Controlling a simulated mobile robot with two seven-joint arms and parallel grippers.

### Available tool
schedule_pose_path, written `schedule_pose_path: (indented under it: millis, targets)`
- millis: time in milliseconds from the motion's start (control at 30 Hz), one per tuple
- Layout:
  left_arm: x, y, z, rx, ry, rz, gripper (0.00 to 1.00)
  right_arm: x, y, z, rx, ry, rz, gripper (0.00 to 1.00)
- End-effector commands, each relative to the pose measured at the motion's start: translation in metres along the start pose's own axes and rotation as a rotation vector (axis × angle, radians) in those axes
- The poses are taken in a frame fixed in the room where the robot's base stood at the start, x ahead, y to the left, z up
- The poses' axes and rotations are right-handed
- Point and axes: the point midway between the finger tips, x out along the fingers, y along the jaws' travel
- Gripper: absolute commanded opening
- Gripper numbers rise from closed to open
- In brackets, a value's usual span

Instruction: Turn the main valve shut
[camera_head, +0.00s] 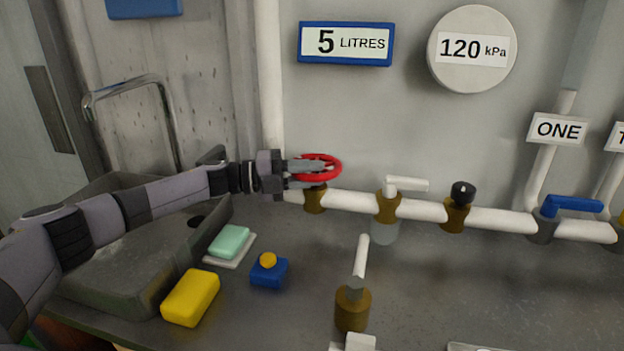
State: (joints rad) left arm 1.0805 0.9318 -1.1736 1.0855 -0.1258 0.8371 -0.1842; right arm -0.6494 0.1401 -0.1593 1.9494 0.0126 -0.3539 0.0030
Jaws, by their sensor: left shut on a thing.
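A red round handwheel (331,165) sits on a brass valve body (315,198) at the left end of the white horizontal pipe. I take this wheel to be the main valve. My left gripper (312,174) reaches in from the left and is shut on the wheel, its fingers lying across the near left side. The fingers hide part of the wheel, so its hub and how far it is turned cannot be told. My right gripper is not in view.
Along the pipe (350,201) stand a white-lever valve (388,200), a black-knob valve (458,205) and a blue-lever valve (570,204). A sink (130,270), green soap (230,241), a yellow sponge (190,297) and a blue block (268,272) lie left. A brass tap (352,306) stands in front.

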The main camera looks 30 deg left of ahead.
Motion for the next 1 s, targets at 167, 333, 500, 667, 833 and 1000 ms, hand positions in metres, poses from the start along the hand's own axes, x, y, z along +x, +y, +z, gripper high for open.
schedule_pose_path:
  millis: [167,333,500,667,833,1000]
  targets:
    - [-0.0018,0.0019,0.0016,0.001,0.049,0.001,0.00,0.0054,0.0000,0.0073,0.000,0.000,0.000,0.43]
    - [-0.0022,0.0013,0.0015,0.001,0.073,0.001,0.00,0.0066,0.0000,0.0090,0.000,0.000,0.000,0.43]
    - [-0.0025,0.0010,0.0016,0.001,0.078,0.002,0.00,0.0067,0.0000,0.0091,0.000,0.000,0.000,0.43]
    - [-0.0025,0.0010,0.0015,0.001,0.078,0.002,0.00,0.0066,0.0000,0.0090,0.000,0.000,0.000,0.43]
    - [-0.0024,0.0009,0.0015,0.001,0.077,0.001,0.45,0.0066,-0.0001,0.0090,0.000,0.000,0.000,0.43]
    - [-0.0022,0.0005,0.0014,0.001,0.077,0.000,0.45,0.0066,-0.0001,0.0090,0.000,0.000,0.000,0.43]
